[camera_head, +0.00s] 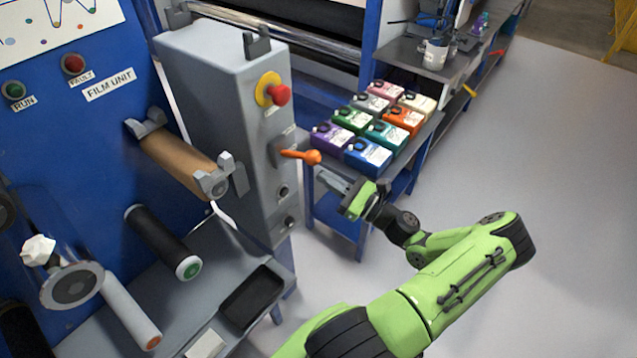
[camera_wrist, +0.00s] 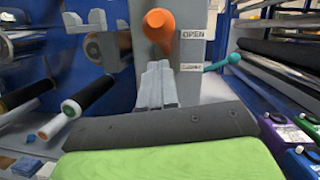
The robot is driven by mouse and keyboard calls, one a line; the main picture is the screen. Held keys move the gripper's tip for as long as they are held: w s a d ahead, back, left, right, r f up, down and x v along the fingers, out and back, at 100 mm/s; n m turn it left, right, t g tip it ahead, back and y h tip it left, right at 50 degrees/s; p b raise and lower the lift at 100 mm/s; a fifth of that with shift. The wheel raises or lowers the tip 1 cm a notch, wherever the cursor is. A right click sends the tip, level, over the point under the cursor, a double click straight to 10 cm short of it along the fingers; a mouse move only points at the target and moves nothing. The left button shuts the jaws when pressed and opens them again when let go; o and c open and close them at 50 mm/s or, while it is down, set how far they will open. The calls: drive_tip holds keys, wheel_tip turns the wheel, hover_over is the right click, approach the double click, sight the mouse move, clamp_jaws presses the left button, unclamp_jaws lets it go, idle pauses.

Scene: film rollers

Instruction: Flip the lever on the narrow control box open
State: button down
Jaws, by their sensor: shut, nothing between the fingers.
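The narrow control box (camera_head: 222,110) is a tall grey box beside the blue film unit. Its orange lever (camera_head: 301,156) sticks out from its face toward the right. In the wrist view the lever's round orange end (camera_wrist: 159,28) is just above my fingertips, in front of the grey box face. Labels on that face read "OPEN" (camera_wrist: 196,53) above and what looks like "CLOSE" (camera_wrist: 192,67) below. My gripper (camera_head: 320,173) is shut and empty, just below the lever's end; it also shows in the wrist view (camera_wrist: 157,72). I cannot tell if they touch.
A red button on yellow (camera_head: 277,94) sits higher on the box. Several coloured ink containers (camera_head: 367,153) stand on a low table behind my gripper. A teal lever (camera_wrist: 222,62) shows right of the box in the wrist view. Open floor (camera_head: 540,160) lies right.

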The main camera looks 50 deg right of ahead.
wheel_tip(320, 180, up, 4)
drive_tip(key=g+p, duration=0.1)
drive_tip(key=p, duration=0.3)
drive_tip(key=shift+w+f+p, duration=0.1)
drive_tip(key=shift+p, duration=0.3)
